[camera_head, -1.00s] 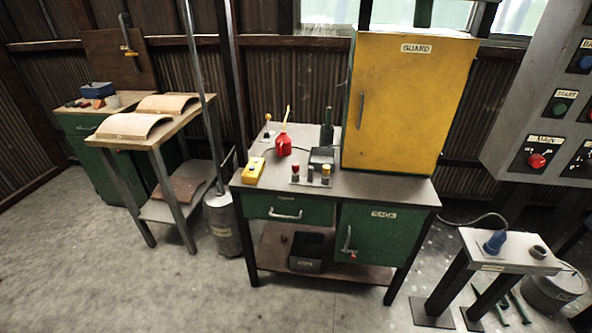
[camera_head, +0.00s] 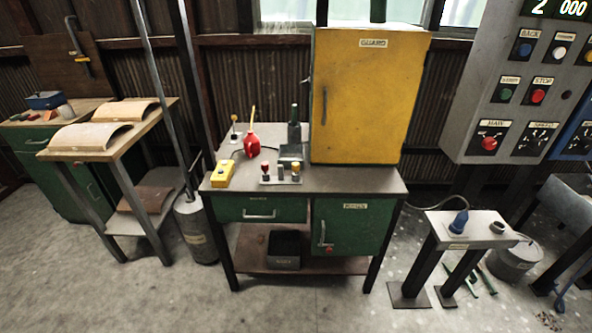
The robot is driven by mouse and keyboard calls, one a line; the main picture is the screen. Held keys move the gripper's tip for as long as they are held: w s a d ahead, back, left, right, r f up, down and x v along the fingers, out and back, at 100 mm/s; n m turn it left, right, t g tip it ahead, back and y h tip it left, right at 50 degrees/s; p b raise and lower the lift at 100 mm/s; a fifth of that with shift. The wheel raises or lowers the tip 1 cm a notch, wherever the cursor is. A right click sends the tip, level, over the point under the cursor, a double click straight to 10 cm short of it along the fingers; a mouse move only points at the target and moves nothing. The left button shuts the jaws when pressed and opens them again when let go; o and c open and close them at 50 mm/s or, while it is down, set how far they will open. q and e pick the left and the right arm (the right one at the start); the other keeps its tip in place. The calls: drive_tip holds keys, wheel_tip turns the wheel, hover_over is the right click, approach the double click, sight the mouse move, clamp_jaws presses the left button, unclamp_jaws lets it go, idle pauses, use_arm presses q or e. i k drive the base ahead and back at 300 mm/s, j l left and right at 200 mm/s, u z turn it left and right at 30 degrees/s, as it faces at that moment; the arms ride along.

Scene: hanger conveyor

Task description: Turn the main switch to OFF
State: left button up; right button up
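The main switch (camera_head: 489,143) is a red rotary knob on a black plate under a "MAIN" label. It sits at the lower left of the grey control panel (camera_head: 468,100) on the right side of the head view. The knob is too small to read its set position. Neither of my grippers shows in the view.
The panel also carries a green button (camera_head: 506,93), a red stop button (camera_head: 538,95) and a speed dial (camera_head: 540,136). A workbench (camera_head: 390,185) with a yellow guard cabinet (camera_head: 365,95) stands left of it. A small stand (camera_head: 483,230) with a blue plug is below the panel.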

sight(487, 143)
drive_tip(key=z, duration=1.25)
drive_tip(key=i+l, duration=0.15)
drive_tip(key=l, duration=0.2)
drive_tip(key=i+l+u, duration=0.15)
drive_tip(key=i+l, duration=0.2)
drive_tip(key=l, duration=0.3)
drive_tip(key=i+l+u, duration=0.1)
drive_tip(key=l, duration=0.25)
drive_tip(key=i+l, duration=0.15)
drive_tip(key=l, duration=0.2)
drive_tip(key=u, duration=0.05)
